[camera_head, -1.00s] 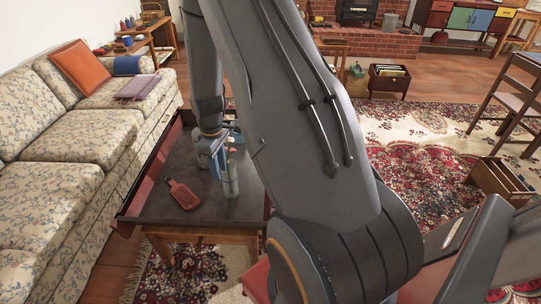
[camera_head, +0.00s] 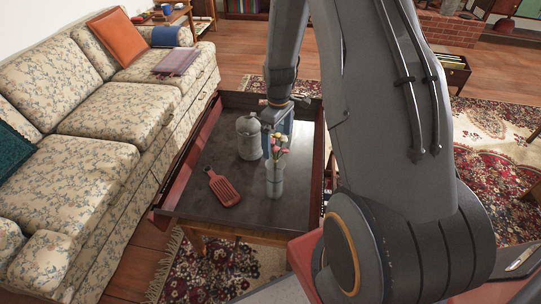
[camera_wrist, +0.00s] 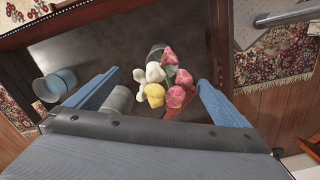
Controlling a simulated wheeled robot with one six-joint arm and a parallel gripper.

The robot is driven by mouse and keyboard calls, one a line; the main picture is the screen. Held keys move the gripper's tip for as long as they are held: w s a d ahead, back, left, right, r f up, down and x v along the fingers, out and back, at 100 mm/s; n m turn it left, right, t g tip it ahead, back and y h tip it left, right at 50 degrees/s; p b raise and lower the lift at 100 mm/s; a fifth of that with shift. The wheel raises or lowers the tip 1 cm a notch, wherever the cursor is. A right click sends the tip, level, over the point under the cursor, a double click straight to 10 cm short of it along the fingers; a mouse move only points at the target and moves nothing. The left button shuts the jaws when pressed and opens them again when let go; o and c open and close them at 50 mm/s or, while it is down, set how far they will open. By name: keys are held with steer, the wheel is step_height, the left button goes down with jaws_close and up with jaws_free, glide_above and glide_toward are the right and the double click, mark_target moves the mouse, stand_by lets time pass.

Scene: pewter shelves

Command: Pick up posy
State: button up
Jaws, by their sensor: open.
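The posy (camera_head: 279,146) is a bunch of pink, white and yellow flowers standing in a pale grey vase (camera_head: 274,182) on the dark tray-like tabletop. In the wrist view the flower heads (camera_wrist: 165,84) show between the two blue fingers. My gripper (camera_head: 277,128) is open and hangs just behind the flowers as seen from the head. In the wrist view my gripper (camera_wrist: 158,79) has a finger on each side of the posy, apart from it. I cannot tell how far below the fingertips the blooms are.
A grey lidded pot (camera_head: 248,140) stands close left of my gripper. A red slotted paddle (camera_head: 222,188) lies left of the vase. The table has a raised rim (camera_head: 185,165). A floral sofa (camera_head: 95,140) runs along the left.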

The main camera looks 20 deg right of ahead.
steer(key=p, duration=0.2)
glide_above(275, 167)
steer(key=shift+w+d+f, duration=0.15)
steer(key=shift+w+f, duration=0.05)
steer(key=shift+f, duration=1.6)
steer(key=shift+w+d+f, duration=0.1)
steer(key=shift+w+f, duration=0.05)
steer(key=shift+f, duration=1.6)
steer(key=c, duration=1.2)
steer(key=shift+o, duration=0.2)
steer(key=shift+r, duration=0.1)
